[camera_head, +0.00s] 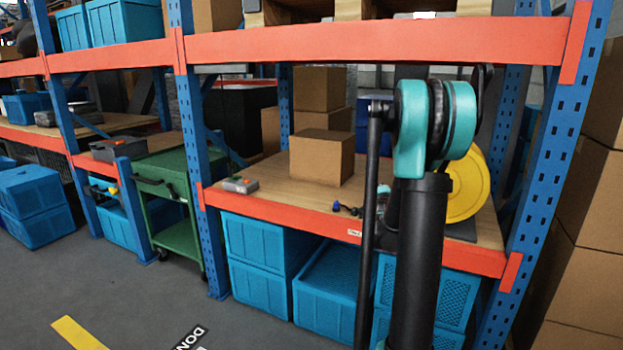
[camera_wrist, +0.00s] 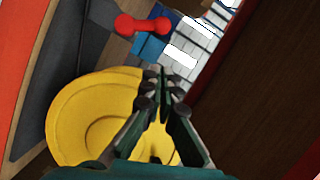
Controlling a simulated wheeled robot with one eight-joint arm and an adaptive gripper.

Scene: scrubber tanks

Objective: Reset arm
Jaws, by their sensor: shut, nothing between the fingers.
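My arm, dark with a teal joint, stands upright in the right half of the head view, in front of the shelf. My gripper (camera_wrist: 162,75) shows in the wrist view with its fingers together and nothing between them. It is hidden behind my arm in the head view. Behind the fingers in the wrist view is a round yellow object (camera_wrist: 85,120). It also shows in the head view (camera_head: 468,188), standing upright on the shelf and partly covered by my arm. I cannot tell whether the fingers touch it.
The rack has orange beams (camera_head: 375,43) above and below its wooden shelf (camera_head: 275,180). Cardboard boxes (camera_head: 321,157) stand on the shelf. Blue crates (camera_head: 328,280) sit underneath. A green cart (camera_head: 172,205) stands left. A red object (camera_wrist: 142,25) shows near the fingers. Floor at front left is clear.

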